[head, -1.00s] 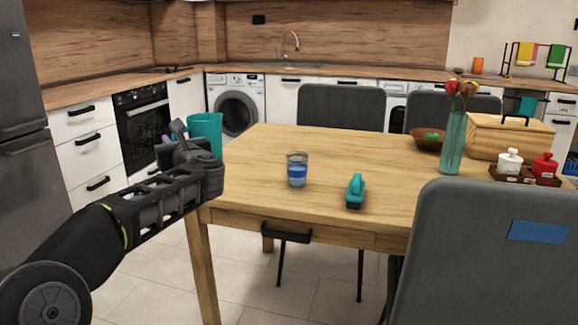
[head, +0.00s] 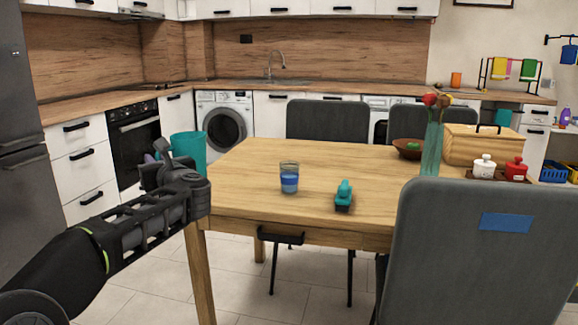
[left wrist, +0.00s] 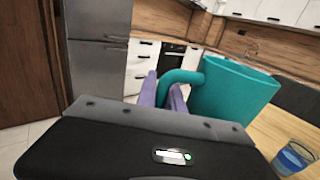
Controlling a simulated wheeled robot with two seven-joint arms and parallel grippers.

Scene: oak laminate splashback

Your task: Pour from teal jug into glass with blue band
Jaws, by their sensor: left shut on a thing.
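The teal jug (head: 189,152) is held at the table's left edge, behind my left gripper (head: 158,150) in the head view. In the left wrist view the gripper's purple fingers (left wrist: 166,92) are shut on the handle of the jug (left wrist: 232,95). The jug looks roughly upright; its contents are hidden. The glass with the blue band (head: 289,178) stands upright on the wooden table, to the right of the jug and apart from it. The glass also shows at the lower right of the left wrist view (left wrist: 294,157). My right gripper is not in view.
A teal-and-black tool (head: 343,196) lies right of the glass. A vase with flowers (head: 432,148), a bowl (head: 408,149), a wooden box (head: 482,145) and white and red bottles stand farther right. A grey chair (head: 480,250) blocks the right front. The table's left part is clear.

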